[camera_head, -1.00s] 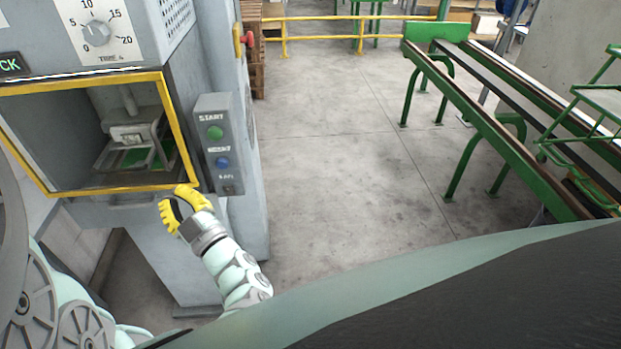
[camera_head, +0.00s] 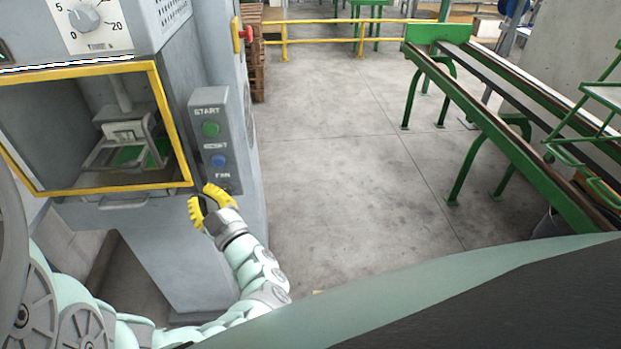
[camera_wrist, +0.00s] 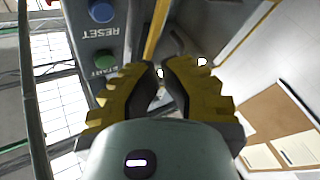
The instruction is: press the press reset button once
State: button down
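The blue reset button (camera_head: 218,160) sits in the middle of a grey control panel (camera_head: 200,101) on the machine's right side, below the green start button (camera_head: 211,129). A control labelled FAN is below it, partly covered by my gripper. My gripper (camera_head: 201,194) has yellow fingers and is at the panel's lower end in the picture, below the reset button. The wrist view shows the blue reset button (camera_wrist: 102,11) at the upper left, apart from the fingers. There my gripper (camera_wrist: 164,72) is open with a narrow, empty gap between its tips.
The machine's yellow-framed opening (camera_head: 95,190) is left of the panel, with a press fixture inside. A red knob (camera_head: 247,34) is above and behind the panel. Green conveyor rails (camera_head: 480,110) stand at the right. Open floor (camera_head: 330,150) lies between.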

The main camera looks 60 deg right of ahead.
aim_at(219, 161)
jog(key=shift+w+d+b, duration=1.65)
jog(key=shift+w+d, duration=0.7)
jog(key=shift+d, duration=0.25)
jog(key=c, duration=1.7)
grip_release()
grip_shut()
jog(key=shift+d, duration=0.1)
jog(key=shift+w+d+b, duration=0.25)
jog(key=shift+b, duration=0.1)
